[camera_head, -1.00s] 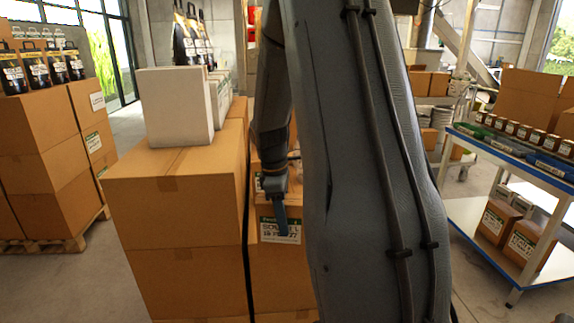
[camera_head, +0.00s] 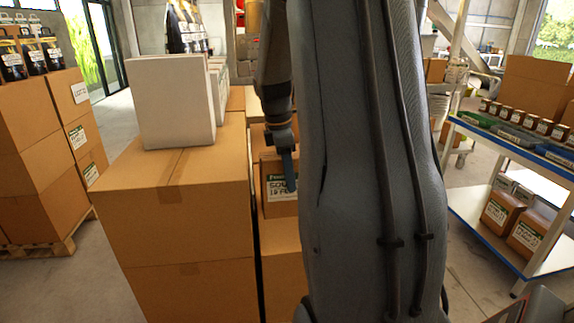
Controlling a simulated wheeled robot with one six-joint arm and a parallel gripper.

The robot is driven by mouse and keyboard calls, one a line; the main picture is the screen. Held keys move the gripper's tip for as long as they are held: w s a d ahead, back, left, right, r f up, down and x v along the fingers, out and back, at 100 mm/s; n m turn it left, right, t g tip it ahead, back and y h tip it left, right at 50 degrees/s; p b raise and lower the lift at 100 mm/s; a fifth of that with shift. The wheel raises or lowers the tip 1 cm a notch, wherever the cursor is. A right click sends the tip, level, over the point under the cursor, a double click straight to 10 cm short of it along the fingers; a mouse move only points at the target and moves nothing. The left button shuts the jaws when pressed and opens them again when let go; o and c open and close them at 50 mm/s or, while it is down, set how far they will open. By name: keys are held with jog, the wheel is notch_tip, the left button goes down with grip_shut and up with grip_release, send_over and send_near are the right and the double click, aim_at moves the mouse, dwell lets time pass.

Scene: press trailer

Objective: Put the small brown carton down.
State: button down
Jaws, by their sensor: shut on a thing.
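The small brown carton (camera_head: 276,207) has a white label with a green strip and shows in the middle of the head view. My gripper (camera_head: 290,180) comes down over it from above, with one blue finger lying across the front of its label. My gripper is shut on the carton. The carton is in front of and above a larger brown box (camera_head: 286,262); I cannot tell whether it touches that box. My arm hides the carton's right side and the other finger.
A tall brown box stack (camera_head: 180,220) stands close on the left, with a white box (camera_head: 172,102) on top. A pallet stack (camera_head: 32,140) is at far left. A blue-edged shelf trolley (camera_head: 500,250) with cartons stands at right. Floor shows between my arm and the trolley.

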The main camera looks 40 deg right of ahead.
aim_at(289, 199)
jog(key=shift+s+d+f+p, duration=0.1)
jog(key=shift+f+p, duration=0.9)
jog(key=shift+f, duration=3.15)
jog(key=c, duration=0.8)
grip_release()
jog(key=shift+f, duration=0.15)
jog(key=shift+c, duration=0.2)
notch_tip(289, 199, up, 12)
jog(key=a+b, duration=0.1)
jog(key=b, duration=0.2)
jog(key=shift+w+a, duration=0.3)
jog(key=shift+w, duration=0.15)
